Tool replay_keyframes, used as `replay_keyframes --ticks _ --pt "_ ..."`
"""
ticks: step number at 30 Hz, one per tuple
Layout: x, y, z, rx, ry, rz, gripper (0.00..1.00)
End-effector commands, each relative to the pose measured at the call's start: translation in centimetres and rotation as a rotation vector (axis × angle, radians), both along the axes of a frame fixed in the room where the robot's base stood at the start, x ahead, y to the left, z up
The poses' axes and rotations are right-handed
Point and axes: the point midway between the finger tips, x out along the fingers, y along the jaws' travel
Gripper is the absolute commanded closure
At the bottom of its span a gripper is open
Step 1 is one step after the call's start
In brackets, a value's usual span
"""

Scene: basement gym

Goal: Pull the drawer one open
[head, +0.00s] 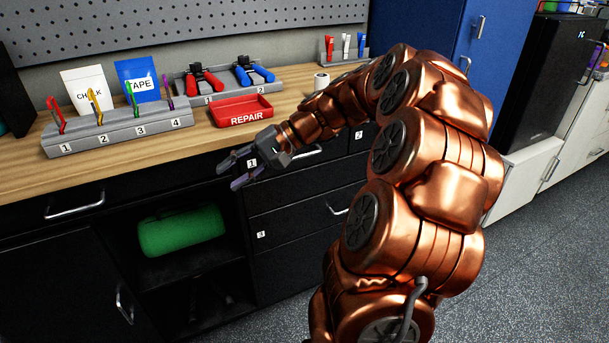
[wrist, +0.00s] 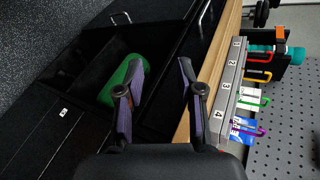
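Drawer one (head: 300,178) is a black drawer front below the wooden worktop, with a white "1" label close to my gripper. It looks shut, flush with the cabinet. Its silver handle (head: 308,154) shows only partly behind my wrist. My gripper (head: 229,172) is in front of the cabinet, left of that handle, pointing left. In the wrist view my gripper (wrist: 158,64) has its two purple-padded fingers spread with nothing between them. The handle of drawer one cannot be made out in the wrist view.
A drawer with a silver handle (head: 337,210) sits below. Left is an open shelf with a green cylinder (head: 181,231), and another drawer handle (head: 75,206). A red REPAIR tray (head: 241,111) and numbered grey rack (head: 118,131) stand on the worktop (head: 205,150).

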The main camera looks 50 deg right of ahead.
Motion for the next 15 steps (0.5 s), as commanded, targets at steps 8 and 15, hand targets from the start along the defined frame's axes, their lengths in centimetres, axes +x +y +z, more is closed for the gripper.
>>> replay_keyframes --ticks 8,15 --pt "-0.1 -17.7 -5.4 0.168 -0.198 -0.352 0.63" --pt "-3.0 -26.4 -7.4 0.211 -0.300 -0.523 0.63"
